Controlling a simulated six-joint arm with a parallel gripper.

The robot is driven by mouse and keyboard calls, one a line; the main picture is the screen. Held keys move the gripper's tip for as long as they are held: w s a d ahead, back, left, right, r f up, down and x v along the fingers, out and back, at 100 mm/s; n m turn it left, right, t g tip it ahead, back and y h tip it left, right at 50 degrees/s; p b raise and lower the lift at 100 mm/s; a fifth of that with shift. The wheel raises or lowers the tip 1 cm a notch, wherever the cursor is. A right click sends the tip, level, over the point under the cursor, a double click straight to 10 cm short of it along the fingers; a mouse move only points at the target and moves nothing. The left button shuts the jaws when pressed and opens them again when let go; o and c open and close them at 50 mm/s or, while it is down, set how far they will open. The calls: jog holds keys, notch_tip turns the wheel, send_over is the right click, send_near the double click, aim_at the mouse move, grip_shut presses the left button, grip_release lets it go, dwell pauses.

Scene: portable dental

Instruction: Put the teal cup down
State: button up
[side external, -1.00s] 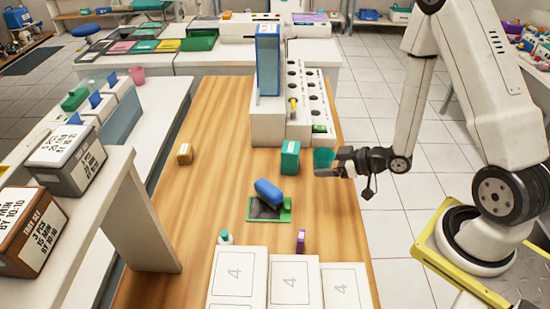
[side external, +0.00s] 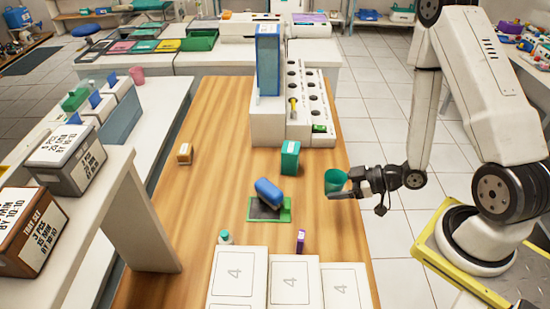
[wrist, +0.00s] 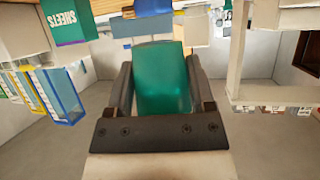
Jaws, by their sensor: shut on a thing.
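The teal cup (side external: 334,181) is held between the fingers of my gripper (side external: 344,189) near the right edge of the wooden table (side external: 345,238) in the side view. My gripper reaches in from the right and is shut on the cup. In the wrist view the teal cup (wrist: 161,78) fills the space between the two dark fingers. I cannot tell whether the cup's base touches the table.
A green box (side external: 290,158) stands left of and behind the cup. A blue object (side external: 268,192) rests on a green-edged tray (side external: 285,216). White numbered panels (side external: 293,287) lie at the front, with a purple item (side external: 300,241) behind them. The white rack (side external: 267,129) stands at the back.

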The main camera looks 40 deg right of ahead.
send_over(331, 217)
jog(key=shift+f, duration=2.55)
jog(key=shift+f, duration=0.1)
jog(key=shift+f, duration=1.8)
jog(key=shift+f, duration=0.15)
jog(key=o, duration=1.2)
jog(key=shift+c, duration=0.2)
jog(key=shift+s+d, duration=0.1)
jog(key=shift+d, duration=0.05)
jog(key=shift+w+d+v, duration=0.1)
jog(key=shift+v, duration=1.4)
jog(key=shift+w+d+v, duration=0.1)
jog(key=shift+v, duration=2.2)
